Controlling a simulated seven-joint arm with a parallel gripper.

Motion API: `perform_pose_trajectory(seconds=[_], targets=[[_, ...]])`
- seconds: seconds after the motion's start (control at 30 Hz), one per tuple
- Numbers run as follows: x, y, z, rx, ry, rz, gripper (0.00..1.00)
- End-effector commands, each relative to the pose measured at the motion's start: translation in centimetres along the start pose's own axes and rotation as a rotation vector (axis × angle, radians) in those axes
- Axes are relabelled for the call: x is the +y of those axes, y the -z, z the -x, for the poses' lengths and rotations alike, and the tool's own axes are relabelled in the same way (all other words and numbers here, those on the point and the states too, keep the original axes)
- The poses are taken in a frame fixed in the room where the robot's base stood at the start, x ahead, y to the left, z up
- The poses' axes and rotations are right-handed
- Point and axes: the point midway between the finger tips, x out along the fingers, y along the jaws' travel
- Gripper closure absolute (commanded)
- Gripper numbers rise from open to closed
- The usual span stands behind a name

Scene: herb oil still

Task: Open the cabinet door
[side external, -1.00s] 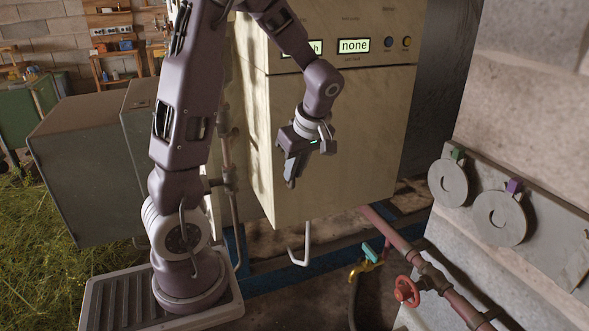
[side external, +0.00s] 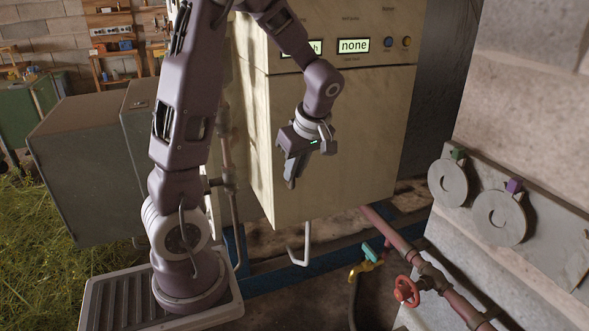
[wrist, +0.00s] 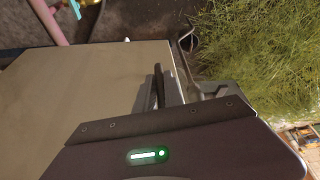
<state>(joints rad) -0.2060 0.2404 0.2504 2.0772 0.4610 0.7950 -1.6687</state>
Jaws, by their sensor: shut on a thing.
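The cream cabinet (side external: 345,130) hangs in the middle of the side view, with two small displays above its front door panel. The door looks closed, flush with the cabinet. My gripper (side external: 291,184) is at the left part of the door front, fingers pointing down. In the wrist view my gripper (wrist: 160,80) has its fingers together close to the edge of the cream door panel (wrist: 90,95). It is shut on what seems to be the door handle, which the fingers hide almost wholly.
A bent pale pipe (side external: 306,245) hangs below the cabinet. A red valve wheel (side external: 406,291) and a yellow tap with a teal handle (side external: 372,252) are at lower right. Grey-green boxes (side external: 85,165) stand at left. Two round discs (side external: 500,218) are on the right wall.

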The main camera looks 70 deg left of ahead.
Motion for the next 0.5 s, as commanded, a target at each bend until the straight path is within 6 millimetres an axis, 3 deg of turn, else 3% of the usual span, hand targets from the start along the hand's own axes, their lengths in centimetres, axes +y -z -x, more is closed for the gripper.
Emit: perform_pose_trajectory(seconds=[0.5], targets=[[-0.3, -1.5, 0.6, 0.001, 0.025, 0.037, 1.0]])
